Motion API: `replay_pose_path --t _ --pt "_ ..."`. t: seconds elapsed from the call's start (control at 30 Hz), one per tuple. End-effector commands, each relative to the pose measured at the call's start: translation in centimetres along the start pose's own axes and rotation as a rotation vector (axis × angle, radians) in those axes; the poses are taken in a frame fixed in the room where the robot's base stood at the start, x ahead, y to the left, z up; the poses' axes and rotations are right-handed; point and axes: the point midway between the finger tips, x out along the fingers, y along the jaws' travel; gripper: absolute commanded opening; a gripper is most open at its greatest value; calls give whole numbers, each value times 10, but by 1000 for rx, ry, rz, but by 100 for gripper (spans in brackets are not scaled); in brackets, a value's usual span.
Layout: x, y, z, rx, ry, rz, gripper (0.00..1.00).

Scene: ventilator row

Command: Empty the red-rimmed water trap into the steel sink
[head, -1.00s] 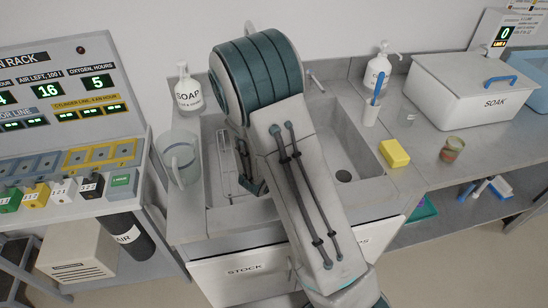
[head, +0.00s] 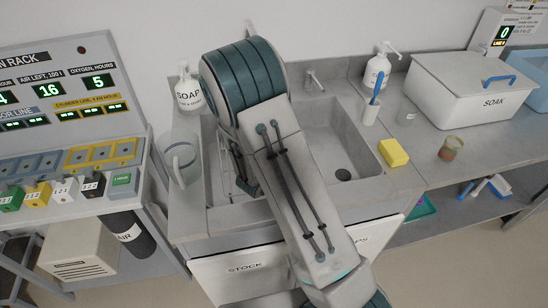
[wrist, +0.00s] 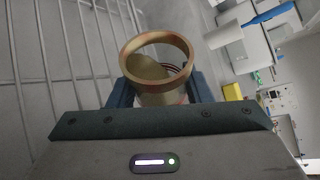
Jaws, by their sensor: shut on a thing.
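My gripper (wrist: 160,88) is shut on a round, clear-walled cup with an orange-brown rim (wrist: 128,82), which looks like the water trap. Its open mouth faces the wrist camera, and a beige patch shows inside; I cannot tell if it is liquid. In the head view my arm hides the cup, and only a dark part of my gripper (head: 243,172) shows over the left basin. The steel sink (head: 352,140) has a bare right basin with a dark drain. A wire rack (wrist: 62,60) fills the left of the wrist view, close beside the cup.
A tumbler with a reddish band (head: 451,149), a yellow sponge (head: 394,153), a brush holder (head: 370,112) and a SOAK box (head: 480,90) stand right of the sink. A clear jug (head: 182,163) and soap bottle (head: 189,93) stand left. The tap (head: 314,78) is behind.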

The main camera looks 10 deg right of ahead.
Motion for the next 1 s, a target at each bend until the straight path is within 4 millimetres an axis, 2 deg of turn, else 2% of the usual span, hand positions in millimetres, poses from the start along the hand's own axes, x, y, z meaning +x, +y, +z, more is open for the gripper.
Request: replay_pose_path --t 1.0 --pt "-2 -5 4 -127 17 -53 21"
